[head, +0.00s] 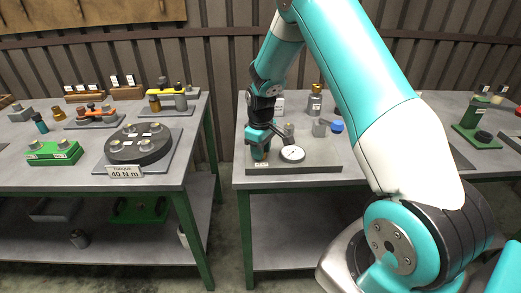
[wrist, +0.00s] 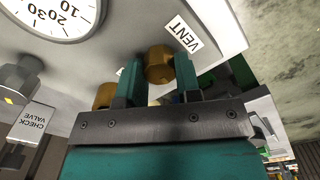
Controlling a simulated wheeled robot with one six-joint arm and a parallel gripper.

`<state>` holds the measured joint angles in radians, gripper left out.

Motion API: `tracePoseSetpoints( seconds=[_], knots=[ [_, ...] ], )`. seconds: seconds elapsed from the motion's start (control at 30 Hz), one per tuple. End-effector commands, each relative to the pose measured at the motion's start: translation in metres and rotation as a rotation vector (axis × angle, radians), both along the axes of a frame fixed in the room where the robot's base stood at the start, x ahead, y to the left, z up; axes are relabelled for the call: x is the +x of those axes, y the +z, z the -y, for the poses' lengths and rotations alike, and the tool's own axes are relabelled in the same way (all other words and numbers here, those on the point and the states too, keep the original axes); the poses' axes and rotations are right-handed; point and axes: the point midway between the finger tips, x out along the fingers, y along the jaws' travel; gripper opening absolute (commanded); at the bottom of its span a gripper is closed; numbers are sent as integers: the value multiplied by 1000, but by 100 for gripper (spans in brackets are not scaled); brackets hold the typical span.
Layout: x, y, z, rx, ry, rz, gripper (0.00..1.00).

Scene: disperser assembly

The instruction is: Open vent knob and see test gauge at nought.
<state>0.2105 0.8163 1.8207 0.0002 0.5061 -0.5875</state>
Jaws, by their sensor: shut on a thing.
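The vent knob (wrist: 158,65) is a brass cylinder in the wrist view, beside a white label reading VENT (wrist: 183,34). My gripper (wrist: 158,78) has its two teal fingers on either side of the knob and is shut on it. In the head view my gripper (head: 259,153) points down at the left end of the grey test plate (head: 322,168). The test gauge (head: 292,154) is a white round dial just right of my gripper. It shows partly at the top left of the wrist view (wrist: 48,14), with numbers in sight; its needle cannot be made out.
A check valve label (wrist: 33,121) and a grey fitting (wrist: 17,80) are near the gauge. A blue cap (head: 337,127) and a brass-topped bottle (head: 315,100) stand behind the plate. The left bench holds a dark round fixture (head: 138,150) and a green block (head: 54,152).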

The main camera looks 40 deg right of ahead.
Motion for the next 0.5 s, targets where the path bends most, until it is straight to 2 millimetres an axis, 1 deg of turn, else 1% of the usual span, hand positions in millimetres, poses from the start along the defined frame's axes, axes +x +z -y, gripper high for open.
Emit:
tracePoseSetpoints(
  seconds=[0.03,0.5],
  knots=[
    [3,2,0,-1,10,9,8],
    [3,2,0,-1,34,10,8]
  ],
)
